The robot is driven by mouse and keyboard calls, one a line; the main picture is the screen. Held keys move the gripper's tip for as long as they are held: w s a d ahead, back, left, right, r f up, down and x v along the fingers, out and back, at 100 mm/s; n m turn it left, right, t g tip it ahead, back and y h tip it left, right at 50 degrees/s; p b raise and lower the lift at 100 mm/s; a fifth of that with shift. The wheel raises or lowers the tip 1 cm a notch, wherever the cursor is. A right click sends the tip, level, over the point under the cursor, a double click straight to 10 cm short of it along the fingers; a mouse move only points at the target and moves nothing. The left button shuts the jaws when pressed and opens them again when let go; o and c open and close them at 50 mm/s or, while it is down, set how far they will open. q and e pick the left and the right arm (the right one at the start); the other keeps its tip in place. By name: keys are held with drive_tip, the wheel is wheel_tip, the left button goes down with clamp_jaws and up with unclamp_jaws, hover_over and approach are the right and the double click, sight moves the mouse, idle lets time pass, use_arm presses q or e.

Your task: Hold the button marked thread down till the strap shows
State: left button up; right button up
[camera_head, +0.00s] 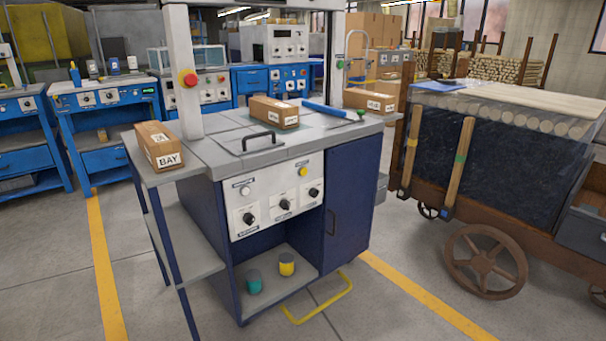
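The blue strapping machine (208,222) stands in the middle of the view with a grey top and a pale upright arch. Its white front panel (268,212) carries a white round button (245,191) at the upper left and a yellow button (303,171) at the upper right. Several black knobs sit below them. The small labels are too blurred to read, so I cannot tell which button is marked thread. No strap can be made out on the top or in the arch. Neither of my grippers is in view.
A cardboard box (274,112) and a blue tool (333,111) lie on the machine top. A box marked BAY (160,148) sits on the left side shelf. A yellow floor bar (320,304) juts out low in front. A wheeled wood cart (478,255) stands right. Front floor is mostly clear.

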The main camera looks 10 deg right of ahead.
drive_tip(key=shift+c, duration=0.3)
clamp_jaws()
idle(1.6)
